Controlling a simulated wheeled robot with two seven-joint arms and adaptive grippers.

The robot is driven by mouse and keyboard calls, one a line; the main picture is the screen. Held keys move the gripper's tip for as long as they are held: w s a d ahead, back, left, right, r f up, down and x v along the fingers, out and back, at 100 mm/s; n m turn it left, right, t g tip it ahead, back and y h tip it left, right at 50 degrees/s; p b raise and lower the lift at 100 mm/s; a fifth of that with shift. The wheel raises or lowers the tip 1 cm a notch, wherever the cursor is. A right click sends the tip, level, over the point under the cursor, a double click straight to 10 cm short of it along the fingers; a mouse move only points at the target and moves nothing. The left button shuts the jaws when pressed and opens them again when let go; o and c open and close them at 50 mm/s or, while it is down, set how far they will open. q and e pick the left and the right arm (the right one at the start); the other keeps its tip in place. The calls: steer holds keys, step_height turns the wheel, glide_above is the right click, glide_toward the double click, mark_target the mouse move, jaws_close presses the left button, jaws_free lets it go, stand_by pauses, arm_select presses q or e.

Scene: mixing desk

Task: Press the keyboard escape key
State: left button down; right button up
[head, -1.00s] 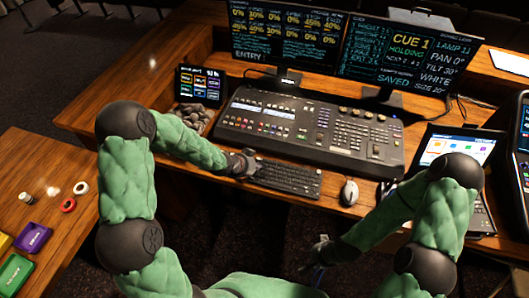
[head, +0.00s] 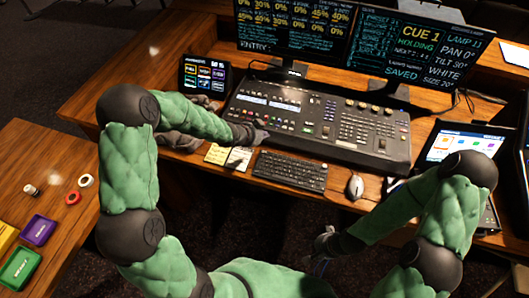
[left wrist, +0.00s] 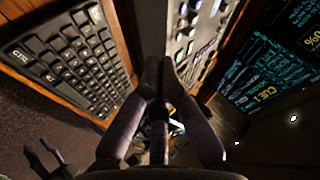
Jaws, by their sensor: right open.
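The black keyboard (head: 290,171) lies on the wooden desk, in front of the mixing console (head: 325,125). Its escape key is too small to make out. My left gripper (head: 260,131) is over the front left edge of the console, behind the keyboard's left end. In the left wrist view the fingertips of my left gripper (left wrist: 161,62) are together with nothing visible between them. The keyboard (left wrist: 70,60) is to their left there, with a CTRL key readable, and they do not touch it. My right gripper (head: 323,243) is low in front of the desk, open and away from the keyboard.
A white mouse (head: 354,187) sits right of the keyboard, and yellow and white notes (head: 228,156) lie left of it. A small touch screen (head: 205,76) and two monitors stand behind. A laptop (head: 465,148) is at the right. A side table (head: 50,165) holds small trays.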

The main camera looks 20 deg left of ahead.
arm_select(q)
steer(key=b, duration=0.6)
glide_above(264, 154)
step_height(264, 154, down, 7)
steer(key=shift+a+f, duration=0.1)
steer(key=shift+f+b, duration=0.4)
steer(key=shift+f, duration=0.25)
steer(key=shift+f, duration=0.15)
stand_by(0.4)
steer(key=shift+f+b, duration=0.25)
steer(key=shift+b, duration=0.15)
steer(key=shift+f+b, duration=0.3)
steer(key=shift+b, duration=0.05)
stand_by(0.5)
steer(key=shift+r, duration=0.15)
steer(key=shift+r+p, duration=0.6)
steer(key=shift+r, duration=0.1)
